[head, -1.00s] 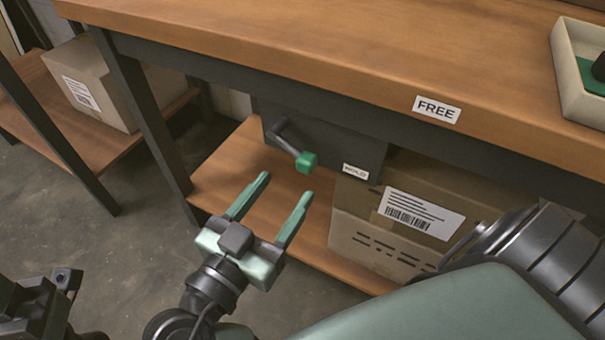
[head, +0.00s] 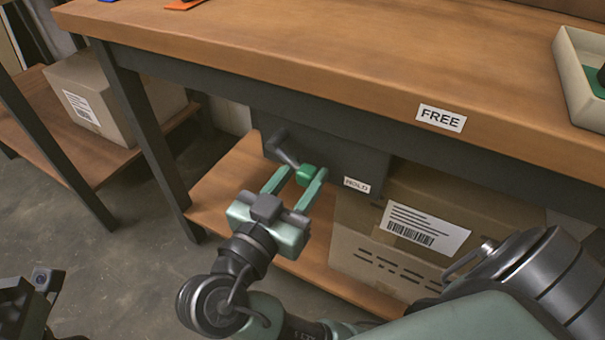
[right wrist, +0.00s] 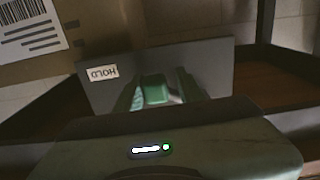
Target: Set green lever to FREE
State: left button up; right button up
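The lever has a dark arm and a green knob (head: 306,174). It sticks out from a dark panel (head: 345,150) under the bench top and points down and right, towards the HOLD label (head: 356,185). The FREE label (head: 441,118) is on the bench's front edge, up and right of the lever. My right gripper (head: 294,182) is open, its fingertips on either side of the knob. In the right wrist view the knob (right wrist: 155,90) sits between the fingers, with a gap on the right. Part of my left arm's end shows at the lower left; its fingers are not visible.
A cardboard box (head: 375,260) stands on the lower shelf (head: 215,195), right of the lever. Another box (head: 125,88) is on a side shelf at left. A pale tray (head: 570,75) is on the bench top (head: 330,50), whose edge overhangs the lever.

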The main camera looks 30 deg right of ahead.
grip_shut()
jog(key=shift+r, duration=0.3)
dwell(0.8)
